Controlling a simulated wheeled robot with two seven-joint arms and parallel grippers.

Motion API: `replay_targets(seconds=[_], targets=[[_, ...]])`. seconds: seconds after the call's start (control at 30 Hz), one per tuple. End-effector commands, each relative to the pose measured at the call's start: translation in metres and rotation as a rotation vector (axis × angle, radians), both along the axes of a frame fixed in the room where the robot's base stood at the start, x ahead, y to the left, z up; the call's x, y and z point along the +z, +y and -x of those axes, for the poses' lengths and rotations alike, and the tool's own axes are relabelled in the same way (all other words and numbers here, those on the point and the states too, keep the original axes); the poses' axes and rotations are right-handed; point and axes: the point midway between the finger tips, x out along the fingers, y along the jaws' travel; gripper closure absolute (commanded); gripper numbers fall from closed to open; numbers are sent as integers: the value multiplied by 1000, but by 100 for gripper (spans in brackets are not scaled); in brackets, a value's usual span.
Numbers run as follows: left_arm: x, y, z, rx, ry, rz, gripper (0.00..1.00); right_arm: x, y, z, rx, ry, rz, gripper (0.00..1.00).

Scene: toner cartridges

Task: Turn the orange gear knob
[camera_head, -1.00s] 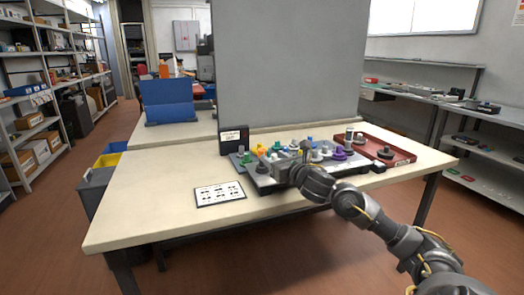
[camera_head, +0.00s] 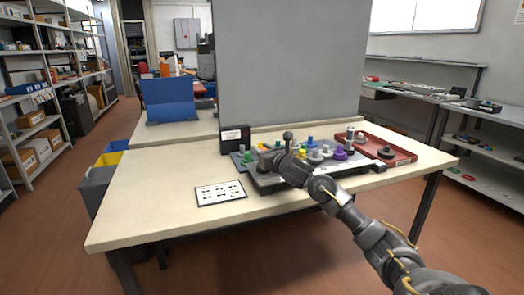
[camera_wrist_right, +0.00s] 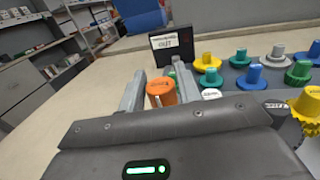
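The orange gear knob (camera_wrist_right: 161,93) stands upright between the two fingers of my right gripper (camera_wrist_right: 159,72) in the right wrist view. The fingers are apart, one on each side of the knob; firm contact does not show. In the head view my right gripper (camera_head: 267,158) is low over the left part of the grey board (camera_head: 328,172). It covers most of the orange knob there. My left gripper is not in view.
A yellow gear (camera_wrist_right: 306,105) and several blue, green and yellow knobs stand right of the gripper. A black sign (camera_head: 234,139) stands behind the board's left end. A printed card (camera_head: 220,193) lies left. A red tray (camera_head: 400,158) is at right.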

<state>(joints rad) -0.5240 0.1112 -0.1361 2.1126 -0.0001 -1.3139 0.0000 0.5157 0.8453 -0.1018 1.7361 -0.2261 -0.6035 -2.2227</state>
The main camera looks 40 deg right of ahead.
Motion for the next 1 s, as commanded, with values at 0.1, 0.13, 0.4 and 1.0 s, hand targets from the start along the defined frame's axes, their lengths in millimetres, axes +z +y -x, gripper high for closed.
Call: replay_targets(seconds=[0.1, 0.13, 0.4, 1.0], targets=[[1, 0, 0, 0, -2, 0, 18, 0, 0, 0, 0, 0, 0, 83], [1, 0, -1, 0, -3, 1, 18, 0, 0, 0, 0, 0, 0, 87], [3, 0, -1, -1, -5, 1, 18, 0, 1, -1, 18, -1, 2, 94], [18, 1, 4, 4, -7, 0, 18, 0, -3, 0, 430, 0, 0, 94]])
